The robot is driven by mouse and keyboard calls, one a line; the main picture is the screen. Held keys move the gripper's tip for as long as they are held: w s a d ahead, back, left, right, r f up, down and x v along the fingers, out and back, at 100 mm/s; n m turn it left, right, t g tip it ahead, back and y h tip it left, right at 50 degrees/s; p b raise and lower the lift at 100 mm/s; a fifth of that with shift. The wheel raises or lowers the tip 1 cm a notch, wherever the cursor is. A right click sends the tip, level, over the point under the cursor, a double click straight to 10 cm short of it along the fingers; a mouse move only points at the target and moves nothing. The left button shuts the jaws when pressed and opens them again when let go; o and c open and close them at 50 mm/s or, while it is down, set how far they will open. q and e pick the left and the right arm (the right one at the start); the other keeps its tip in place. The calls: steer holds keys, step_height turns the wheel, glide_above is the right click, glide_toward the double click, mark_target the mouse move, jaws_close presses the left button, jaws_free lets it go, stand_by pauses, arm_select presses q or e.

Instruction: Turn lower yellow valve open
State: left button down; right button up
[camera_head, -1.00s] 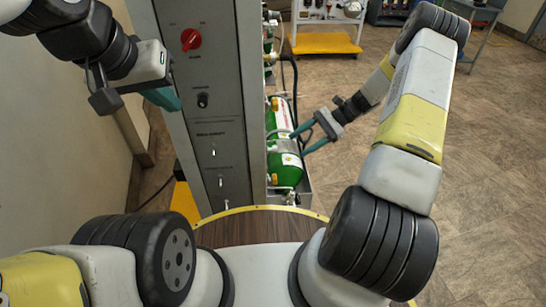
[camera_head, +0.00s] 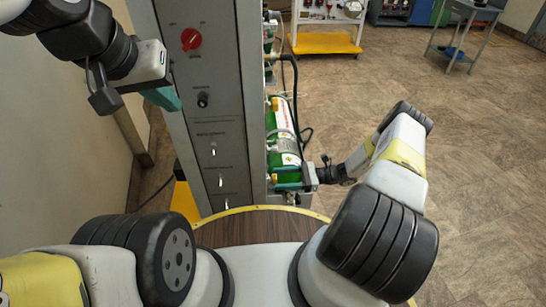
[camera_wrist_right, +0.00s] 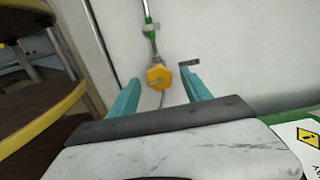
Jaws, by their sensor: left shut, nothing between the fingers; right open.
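The yellow valve (camera_wrist_right: 159,77) shows in the right wrist view as a small knob on a metal stem with a green part above it. My right gripper (camera_wrist_right: 162,80) is open, with its two teal fingers on either side of the knob. A gap shows at the left finger; whether the right finger touches it I cannot tell. In the head view the right fingers are largely hidden beside the lower green cylinder (camera_head: 285,162). My left gripper (camera_head: 168,100) is shut and empty in front of the grey panel, far from the valve.
The tall grey panel (camera_head: 212,125) with a red knob (camera_head: 191,39) stands left of the cylinders. Another green cylinder (camera_head: 282,115) lies above the lower one. A round wooden surface (camera_head: 250,229) is close in front. Open floor lies to the right.

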steer(key=shift+a, duration=0.95)
jaws_close()
steer(key=shift+n, duration=0.7)
jaws_free()
steer(key=shift+d, duration=0.1)
steer(key=d, duration=0.7)
steer(key=shift+d, duration=0.3)
